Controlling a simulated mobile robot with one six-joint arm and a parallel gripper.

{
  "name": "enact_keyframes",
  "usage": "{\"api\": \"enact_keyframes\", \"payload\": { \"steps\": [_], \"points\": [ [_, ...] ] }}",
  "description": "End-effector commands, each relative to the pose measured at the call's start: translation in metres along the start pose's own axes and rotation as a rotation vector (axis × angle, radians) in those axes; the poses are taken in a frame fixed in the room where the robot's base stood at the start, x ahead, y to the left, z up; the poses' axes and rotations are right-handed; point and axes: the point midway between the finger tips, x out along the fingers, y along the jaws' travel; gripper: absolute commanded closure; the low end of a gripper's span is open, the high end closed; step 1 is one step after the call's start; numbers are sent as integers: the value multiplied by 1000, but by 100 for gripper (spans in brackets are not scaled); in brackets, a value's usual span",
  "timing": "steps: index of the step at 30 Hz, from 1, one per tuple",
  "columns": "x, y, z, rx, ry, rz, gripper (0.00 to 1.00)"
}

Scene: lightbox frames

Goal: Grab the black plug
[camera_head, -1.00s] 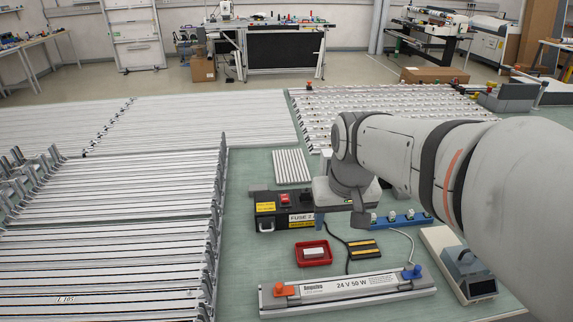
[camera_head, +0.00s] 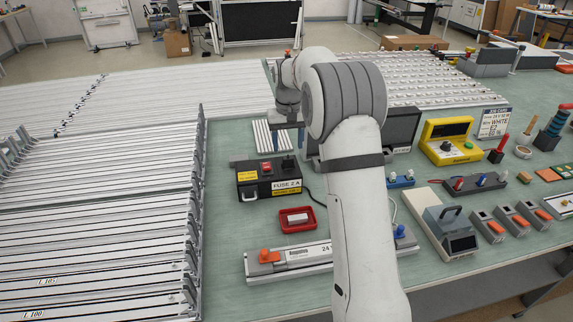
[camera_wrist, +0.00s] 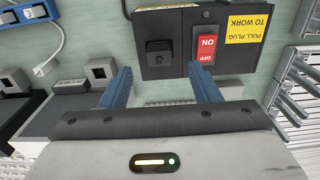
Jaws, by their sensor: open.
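The black plug (camera_wrist: 159,52) sits on the black fuse box (camera_wrist: 180,28), beside its red ON/OFF switch (camera_wrist: 203,50). In the head view the plug (camera_head: 288,165) shows small on top of the fuse box (camera_head: 252,190), right of the red switch. My gripper (camera_wrist: 161,72) is open and empty, its two blue fingers apart. In the wrist view the plug appears between the fingertip lines, just beyond them. In the head view my gripper (camera_head: 289,139) is behind and above the box. No contact with the plug shows.
A dark monitor-like panel (camera_head: 402,127) stands right of the gripper. A red tray (camera_head: 297,226) and the 24 V unit (camera_head: 262,272) lie in front of the box. Metal rails (camera_head: 90,200) fill the left. Green table is clear between rails and box.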

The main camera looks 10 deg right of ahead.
Motion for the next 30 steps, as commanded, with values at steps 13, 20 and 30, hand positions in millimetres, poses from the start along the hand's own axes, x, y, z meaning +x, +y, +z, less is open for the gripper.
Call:
{"api": "enact_keyframes", "payload": {
  "steps": [13,20,30],
  "points": [
    [58,1,-3,-1,-1,0,44],
    [66,0,-3,-2,2,0,44],
    [66,0,-3,-2,1,0,63]
  ]
}}
